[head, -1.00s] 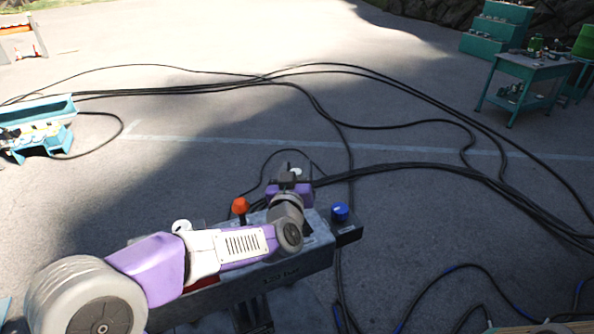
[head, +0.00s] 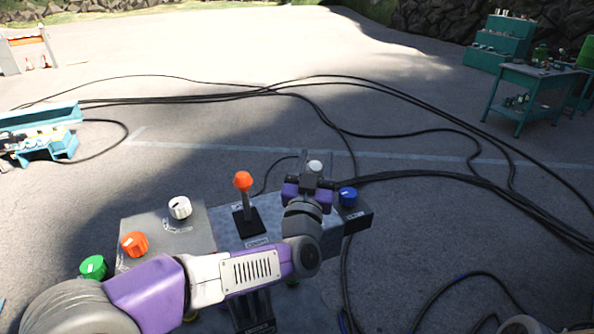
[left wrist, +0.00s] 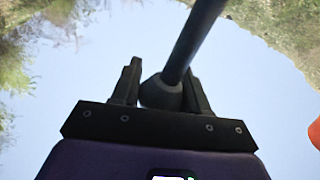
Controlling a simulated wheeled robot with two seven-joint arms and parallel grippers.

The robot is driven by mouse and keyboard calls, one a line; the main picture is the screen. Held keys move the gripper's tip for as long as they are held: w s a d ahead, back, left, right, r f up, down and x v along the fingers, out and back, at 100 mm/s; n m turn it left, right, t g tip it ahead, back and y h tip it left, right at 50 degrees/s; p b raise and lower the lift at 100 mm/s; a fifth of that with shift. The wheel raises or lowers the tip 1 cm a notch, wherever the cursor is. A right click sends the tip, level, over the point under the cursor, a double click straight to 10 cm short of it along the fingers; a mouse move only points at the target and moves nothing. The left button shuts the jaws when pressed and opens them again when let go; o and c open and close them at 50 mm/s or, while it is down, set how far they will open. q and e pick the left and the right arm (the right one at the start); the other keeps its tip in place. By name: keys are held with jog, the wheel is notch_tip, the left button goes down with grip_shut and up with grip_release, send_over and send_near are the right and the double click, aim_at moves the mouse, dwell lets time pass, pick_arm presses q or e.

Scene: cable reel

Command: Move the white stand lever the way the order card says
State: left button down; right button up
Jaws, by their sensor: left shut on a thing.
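The white stand lever shows only as its pale round knob (head: 315,167) at the far side of the control stand in the head view. My left gripper (head: 312,183) is shut around it, and its jaws hide the lever's lower part. In the left wrist view the lever's dark rod (left wrist: 192,45) slants up to the right from a rounded end between the fingers (left wrist: 163,92). I cannot make out a readable order card. My right gripper is not in view.
On the stand are an orange-topped lever (head: 243,181), a blue knob (head: 348,196), a white knob (head: 180,207), an orange knob (head: 134,244) and a green knob (head: 93,266). Black cables (head: 430,178) cross the ground. A teal workbench (head: 525,85) stands far right.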

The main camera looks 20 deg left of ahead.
pick_arm(q)
jog(key=shift+s+d+r, duration=0.1)
jog(key=shift+s+r, duration=0.05)
jog(key=shift+r, duration=0.1)
jog(key=c, duration=0.6)
grip_release()
jog(key=shift+f, duration=0.15)
jog(key=b+v, duration=0.1)
jog(key=v, duration=0.6)
jog(key=shift+s, duration=0.25)
